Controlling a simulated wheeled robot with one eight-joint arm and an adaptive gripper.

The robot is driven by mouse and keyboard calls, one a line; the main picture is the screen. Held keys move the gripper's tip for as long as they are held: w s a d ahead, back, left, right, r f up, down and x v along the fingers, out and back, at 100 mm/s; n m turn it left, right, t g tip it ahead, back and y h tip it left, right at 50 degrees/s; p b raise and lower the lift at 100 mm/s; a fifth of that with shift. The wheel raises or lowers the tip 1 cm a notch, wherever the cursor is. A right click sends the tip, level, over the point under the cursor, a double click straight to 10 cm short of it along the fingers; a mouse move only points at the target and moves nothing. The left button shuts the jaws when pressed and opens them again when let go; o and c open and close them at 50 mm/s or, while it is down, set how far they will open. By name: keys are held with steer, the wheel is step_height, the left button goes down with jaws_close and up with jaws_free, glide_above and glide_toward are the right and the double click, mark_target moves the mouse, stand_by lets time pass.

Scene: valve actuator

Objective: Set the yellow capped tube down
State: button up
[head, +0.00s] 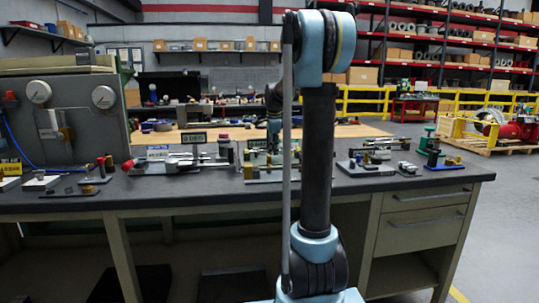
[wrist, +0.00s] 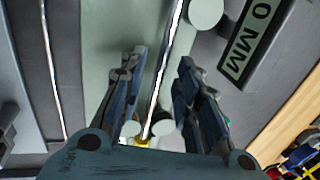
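In the wrist view a thin, shiny tube (wrist: 163,70) runs lengthwise between the fingers of my gripper (wrist: 163,62). A small yellow part, which looks like its cap (wrist: 147,142), shows at its near end, close to the palm. The two blue fingers stand apart, with visible gaps on both sides of the tube. The tube appears to lie over a pale green plate (wrist: 105,50), but I cannot tell whether it touches it. In the head view my gripper is over the middle of the bench, largely hidden by my arm; I cannot make out the tube there.
Pale round pegs (wrist: 205,12) show near the tube. The dark bench top (head: 120,190) carries fixtures on both sides, with a gauge panel (head: 70,115) at left. Its front strip is fairly clear.

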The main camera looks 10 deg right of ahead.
jaws_close()
step_height(320, 180, up, 10)
stand_by(0.6)
